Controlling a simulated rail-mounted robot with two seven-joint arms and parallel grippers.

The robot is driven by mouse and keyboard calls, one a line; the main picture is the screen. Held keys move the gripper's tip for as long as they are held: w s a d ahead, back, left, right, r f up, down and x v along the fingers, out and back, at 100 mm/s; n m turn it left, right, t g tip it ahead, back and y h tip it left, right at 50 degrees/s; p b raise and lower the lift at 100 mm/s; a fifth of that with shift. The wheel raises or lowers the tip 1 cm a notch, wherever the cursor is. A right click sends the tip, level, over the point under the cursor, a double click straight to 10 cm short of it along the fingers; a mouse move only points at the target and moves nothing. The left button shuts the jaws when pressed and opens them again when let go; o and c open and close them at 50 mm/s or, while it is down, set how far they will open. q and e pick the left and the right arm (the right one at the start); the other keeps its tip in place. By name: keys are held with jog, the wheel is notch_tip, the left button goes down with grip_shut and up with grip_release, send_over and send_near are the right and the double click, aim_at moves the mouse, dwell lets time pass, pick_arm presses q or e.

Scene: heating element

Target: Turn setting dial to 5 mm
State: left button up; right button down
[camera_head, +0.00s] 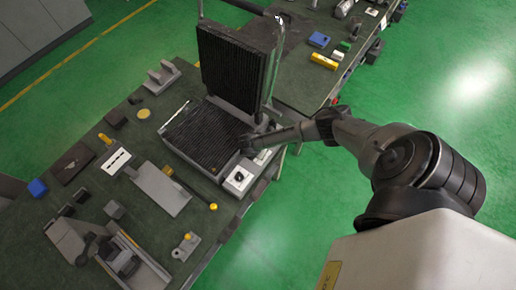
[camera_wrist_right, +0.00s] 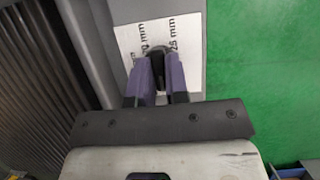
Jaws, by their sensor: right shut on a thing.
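The heating element stands open on the bench, with a ribbed lower plate (camera_head: 205,135) and a raised ribbed lid (camera_head: 238,70). A white panel with a dark knob (camera_head: 239,177) is on its front right corner, and another white panel (camera_head: 263,157) lies beside my right gripper (camera_head: 250,146). In the right wrist view my right gripper (camera_wrist_right: 160,75) is shut on a dark setting dial (camera_wrist_right: 158,50), its purple fingers on either side. The white scale plate (camera_wrist_right: 187,45) shows "25 mm" to the right and a partly covered mm label to the left. The dial's pointer is hidden. My left gripper is not in view.
Blocks, brackets and a grey plate (camera_head: 162,190) lie left of the heating element. More parts, including a yellow block (camera_head: 324,61), lie on the bench behind. Green floor (camera_head: 330,200) is open to the right.

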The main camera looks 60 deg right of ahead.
jog(key=n, duration=0.2)
jog(key=n+t+p, duration=0.1)
jog(key=n, duration=0.1)
jog(key=shift+s+r+t, duration=0.1)
jog(key=shift+t, duration=0.2)
jog(key=shift+n+t+p, duration=0.3)
jog(key=shift+n, duration=0.4)
jog(key=shift+y, duration=0.3)
jog(key=shift+n, duration=0.4)
jog(key=c, duration=1.1)
grip_release()
jog(key=shift+p+v, duration=0.35)
jog(key=shift+v, duration=6.5)
